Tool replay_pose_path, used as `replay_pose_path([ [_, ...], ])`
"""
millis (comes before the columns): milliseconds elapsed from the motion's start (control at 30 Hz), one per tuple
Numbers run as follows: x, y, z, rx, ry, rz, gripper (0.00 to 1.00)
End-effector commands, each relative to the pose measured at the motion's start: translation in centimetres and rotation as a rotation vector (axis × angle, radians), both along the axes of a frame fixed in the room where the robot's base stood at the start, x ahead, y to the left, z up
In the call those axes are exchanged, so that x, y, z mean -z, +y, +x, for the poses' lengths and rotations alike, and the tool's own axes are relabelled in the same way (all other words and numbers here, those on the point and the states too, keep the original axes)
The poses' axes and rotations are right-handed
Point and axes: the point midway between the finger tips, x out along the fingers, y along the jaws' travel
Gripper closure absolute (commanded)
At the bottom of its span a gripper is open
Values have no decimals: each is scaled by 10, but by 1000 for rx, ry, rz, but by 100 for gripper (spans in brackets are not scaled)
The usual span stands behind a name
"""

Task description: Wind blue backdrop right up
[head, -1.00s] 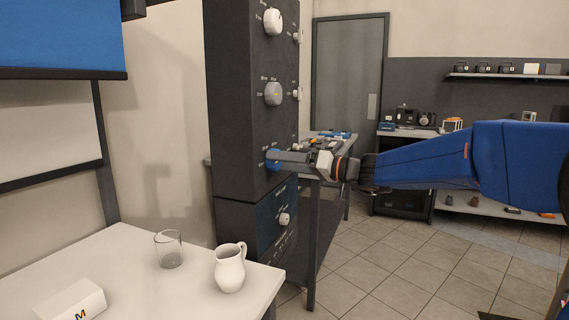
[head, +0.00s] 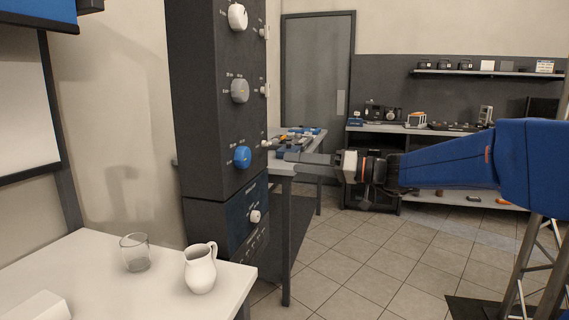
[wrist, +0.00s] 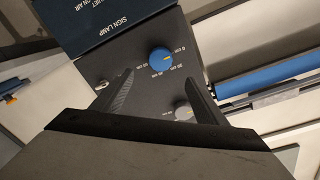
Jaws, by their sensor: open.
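The blue backdrop (head: 35,10) hangs at the upper left of the head view, with only its lower part and dark bottom bar in frame. A blue knob (head: 242,157) sits on the dark control column (head: 205,95). The knob also shows in the wrist view (wrist: 161,56), with a yellow mark and centimetre labels around it. My gripper (head: 290,157) is open and empty. It stands to the right of the blue knob, apart from it. In the wrist view its two fingers (wrist: 159,85) point toward the column face, with the knob ahead between them.
A white table (head: 95,275) at the lower left holds a glass (head: 135,252) and a jug (head: 200,268).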

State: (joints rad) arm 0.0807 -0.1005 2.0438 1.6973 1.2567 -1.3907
Motion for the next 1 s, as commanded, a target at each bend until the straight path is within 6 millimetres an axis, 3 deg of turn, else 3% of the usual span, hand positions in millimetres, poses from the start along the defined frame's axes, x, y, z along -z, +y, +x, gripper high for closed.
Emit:
replay_pose_path([
  [300,0,-28,-12,1,1,1,33],
  [767,1,-30,-16,-3,5,-5,33],
  [867,10,-25,-29,-14,42,-37,33],
  [1000,43,-15,-73,-36,165,-153,33],
])
